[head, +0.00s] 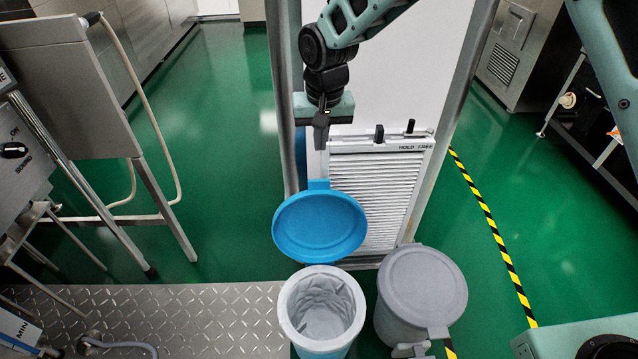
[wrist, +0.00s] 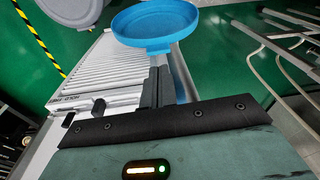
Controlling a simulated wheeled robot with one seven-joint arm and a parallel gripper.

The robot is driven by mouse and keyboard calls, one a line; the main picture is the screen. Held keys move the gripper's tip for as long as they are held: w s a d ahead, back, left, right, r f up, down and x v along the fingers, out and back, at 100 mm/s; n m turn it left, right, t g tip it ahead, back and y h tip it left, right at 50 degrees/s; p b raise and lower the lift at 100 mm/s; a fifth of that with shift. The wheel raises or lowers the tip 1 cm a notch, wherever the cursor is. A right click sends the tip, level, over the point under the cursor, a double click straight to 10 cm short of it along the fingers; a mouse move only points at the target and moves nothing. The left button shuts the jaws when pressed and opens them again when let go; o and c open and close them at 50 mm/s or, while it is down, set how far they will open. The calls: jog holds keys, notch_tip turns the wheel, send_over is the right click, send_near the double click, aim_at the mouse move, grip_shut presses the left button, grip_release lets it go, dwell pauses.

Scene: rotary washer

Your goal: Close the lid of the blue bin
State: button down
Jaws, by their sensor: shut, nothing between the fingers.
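The blue bin (head: 324,351) stands at the bottom middle of the head view, with a pale grey liner in its open mouth. Its round blue lid (head: 320,225) is raised open behind the mouth, its inner side facing the head camera, with a small tab on its upper edge. The lid also shows at the top of the wrist view (wrist: 155,22). My gripper (head: 321,146) is shut and empty, pointing down just above and behind the lid's tab. In the wrist view the fingers (wrist: 158,82) reach toward the tab; I cannot tell whether they touch.
A grey bin with a shut lid (head: 422,283) stands right of the blue bin. A white louvred panel (head: 374,190) is close behind the lid, between metal posts. A metal tread plate (head: 180,318) lies to the left. Green floor is open on both sides.

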jog(key=w+f+b, duration=0.1)
jog(key=w+f, duration=0.2)
jog(key=f, duration=0.5)
jog(key=w+f+m, duration=0.1)
jog(key=w+f, duration=0.2)
jog(key=f, duration=0.4)
jog(key=shift+w+f+t+h+b, duration=0.3)
jog(key=shift+w+f+b, duration=0.05)
jog(key=shift+w+b, duration=0.05)
